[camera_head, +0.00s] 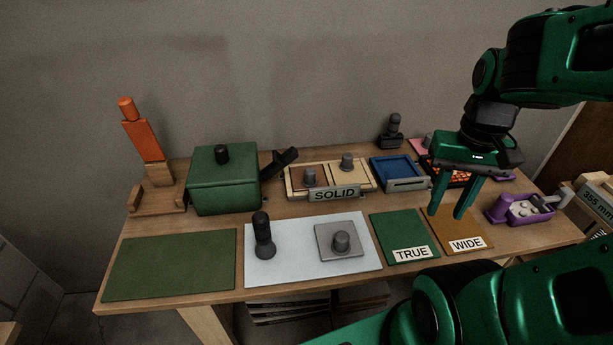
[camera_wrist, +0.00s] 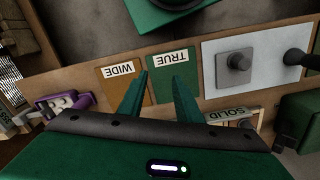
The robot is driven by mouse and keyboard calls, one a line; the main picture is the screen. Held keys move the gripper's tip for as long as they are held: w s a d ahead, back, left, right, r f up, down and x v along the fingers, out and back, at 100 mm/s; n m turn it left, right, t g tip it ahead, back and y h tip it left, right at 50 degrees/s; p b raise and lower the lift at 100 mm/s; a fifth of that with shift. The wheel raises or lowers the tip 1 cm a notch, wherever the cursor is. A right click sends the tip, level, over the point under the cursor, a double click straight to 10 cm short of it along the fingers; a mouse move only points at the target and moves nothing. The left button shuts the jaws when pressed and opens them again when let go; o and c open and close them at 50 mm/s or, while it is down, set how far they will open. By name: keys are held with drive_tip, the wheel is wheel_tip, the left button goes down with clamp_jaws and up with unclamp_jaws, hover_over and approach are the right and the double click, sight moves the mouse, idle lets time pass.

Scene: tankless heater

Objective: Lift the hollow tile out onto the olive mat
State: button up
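The olive mat (camera_head: 170,265) lies bare at the front left of the table. A wooden tray (camera_head: 365,176) labelled SOLID holds two knobbed tiles, a brown tile (camera_head: 300,180) and a tan tile (camera_head: 352,167). A grey knobbed tile (camera_head: 325,240) lies on the white mat (camera_head: 290,270); it also shows in the wrist view (camera_wrist: 236,67). No tile is visibly marked hollow, so I cannot tell which one is. My gripper (camera_head: 448,212) is open and empty, pointing down above the TRUE and WIDE mats; its fingers also show in the wrist view (camera_wrist: 160,82).
A green box (camera_head: 222,185) with a black knob stands behind the olive mat. A black peg (camera_head: 263,238) stands on the white mat. The TRUE mat (camera_head: 395,228) and WIDE mat (camera_head: 465,230) are bare. A blue tray (camera_head: 398,172) and a purple holder (camera_head: 510,210) stand at the right.

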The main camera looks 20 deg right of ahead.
drive_tip(key=o, duration=0.3)
drive_tip(key=shift+s+r, duration=0.15)
drive_tip(key=shift+s, duration=0.1)
drive_tip(key=n+t+y, duration=0.2)
drive_tip(key=n+y, duration=0.2)
drive_tip(key=n, duration=1.5)
approach(311, 169)
drive_tip(key=x, duration=0.4)
drive_tip(key=shift+s+d, duration=0.2)
drive_tip(key=shift+d, duration=0.05)
drive_tip(key=shift+a+x, duration=0.15)
drive_tip(key=shift+x, duration=1.55)
drive_tip(key=shift+a+x, duration=0.15)
drive_tip(key=shift+x, duration=1.5)
drive_tip(key=shift+w+r, duration=0.1)
drive_tip(key=shift+r, duration=0.05)
clamp_jaws()
